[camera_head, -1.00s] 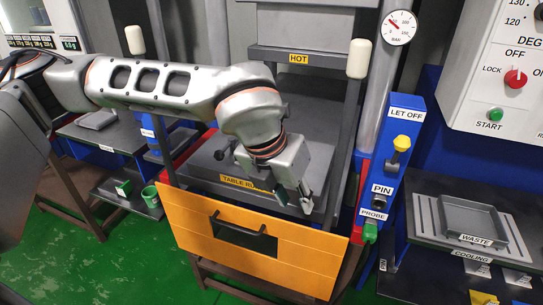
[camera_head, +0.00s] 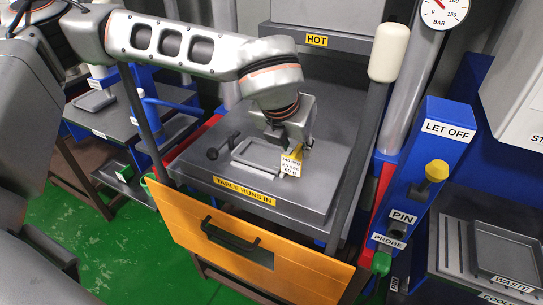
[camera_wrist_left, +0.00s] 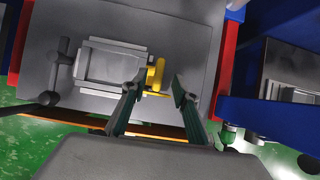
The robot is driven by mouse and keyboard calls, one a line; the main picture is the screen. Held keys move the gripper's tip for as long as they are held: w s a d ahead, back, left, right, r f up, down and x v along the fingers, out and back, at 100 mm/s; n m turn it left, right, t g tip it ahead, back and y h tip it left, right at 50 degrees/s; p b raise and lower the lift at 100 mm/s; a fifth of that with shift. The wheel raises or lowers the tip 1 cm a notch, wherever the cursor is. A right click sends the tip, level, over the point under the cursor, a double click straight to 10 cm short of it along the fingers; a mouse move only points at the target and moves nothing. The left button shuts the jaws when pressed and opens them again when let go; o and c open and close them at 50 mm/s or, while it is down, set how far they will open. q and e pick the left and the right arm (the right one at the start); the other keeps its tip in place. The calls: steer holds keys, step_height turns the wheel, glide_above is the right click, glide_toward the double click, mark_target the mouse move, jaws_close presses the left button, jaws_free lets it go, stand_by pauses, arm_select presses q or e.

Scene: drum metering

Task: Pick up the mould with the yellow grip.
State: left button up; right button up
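The mould (camera_head: 241,157) is a shallow grey rectangular frame lying on the dark press table (camera_head: 210,180). It also shows in the left wrist view (camera_wrist_left: 84,63). Its yellow grip (camera_wrist_left: 155,74) sticks out at its right side. My left gripper (camera_wrist_left: 157,92) is open and empty. The yellow grip lies just ahead of its fingertips, nearer the left finger in the wrist view. In the head view the left gripper (camera_head: 296,143) partly hides the grip. Contact cannot be told. My right gripper is not in view.
An orange front guard with a dark handle (camera_head: 229,236) stands before the table. A dark lever (camera_head: 222,147) is left of the mould. A blue post with a yellow knob (camera_head: 437,171) is at right, by a waste tray (camera_head: 505,254). Dark uprights flank the table.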

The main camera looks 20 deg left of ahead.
mark_target(296, 150)
arm_select(q)
steer(key=x, duration=0.2)
steer(key=shift+w+a+f, duration=0.15)
steer(key=shift+f, duration=0.25)
steer(key=shift+w+f, duration=0.2)
steer(key=shift+f, duration=0.15)
steer(key=shift+w+f, duration=0.1)
steer(key=shift+w, duration=0.05)
jaws_close()
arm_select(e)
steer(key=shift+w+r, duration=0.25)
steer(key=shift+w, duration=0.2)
